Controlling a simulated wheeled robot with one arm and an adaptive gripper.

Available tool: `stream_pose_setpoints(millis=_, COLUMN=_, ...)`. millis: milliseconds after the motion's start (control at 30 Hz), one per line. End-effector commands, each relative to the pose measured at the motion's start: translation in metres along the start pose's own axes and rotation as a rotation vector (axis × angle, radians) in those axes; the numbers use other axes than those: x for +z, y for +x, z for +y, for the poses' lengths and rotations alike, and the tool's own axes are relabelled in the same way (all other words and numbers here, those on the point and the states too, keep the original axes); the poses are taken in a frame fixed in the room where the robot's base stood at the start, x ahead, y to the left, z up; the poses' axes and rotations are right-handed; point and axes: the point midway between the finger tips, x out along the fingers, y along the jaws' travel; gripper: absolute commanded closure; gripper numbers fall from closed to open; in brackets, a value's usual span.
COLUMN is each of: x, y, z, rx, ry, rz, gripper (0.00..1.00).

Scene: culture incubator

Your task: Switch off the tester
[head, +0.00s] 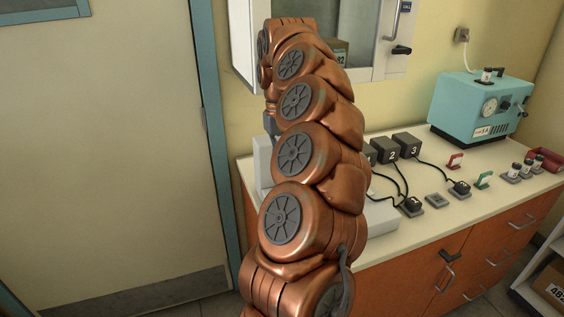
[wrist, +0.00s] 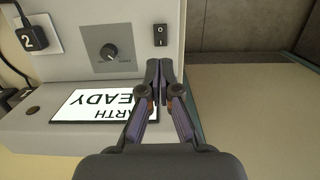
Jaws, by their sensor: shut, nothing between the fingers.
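The tester is a pale grey unit (wrist: 70,140) with a knob (wrist: 110,52), a lit white display (wrist: 92,106) and a small black rocker switch (wrist: 160,35) marked with 0 and 1. The letters "ARTH" and "EADY" show on the display. My gripper (wrist: 159,66) is shut and empty, its fingertips just below the switch in the wrist view. I cannot tell whether they touch the panel. In the head view my arm covers much of the tester, and part of its grey housing (head: 382,218) shows to the right. My gripper is hidden there.
Black numbered adapters (head: 407,143) with cables stand on the counter (head: 460,212) beside the tester. A teal machine (head: 480,105) stands at the back right. Red (head: 455,161) and green (head: 484,180) handles and small bottles (head: 515,171) lie farther right. A door (head: 100,150) is at left.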

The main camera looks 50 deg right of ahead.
Motion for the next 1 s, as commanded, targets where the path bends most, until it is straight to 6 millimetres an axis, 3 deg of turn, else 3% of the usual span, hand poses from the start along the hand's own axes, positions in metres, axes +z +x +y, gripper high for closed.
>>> stream_pose_setpoints(millis=1000, x=0.0, y=0.108, z=0.0, rx=0.0, ry=-0.002, rz=-0.002, gripper=1.0)
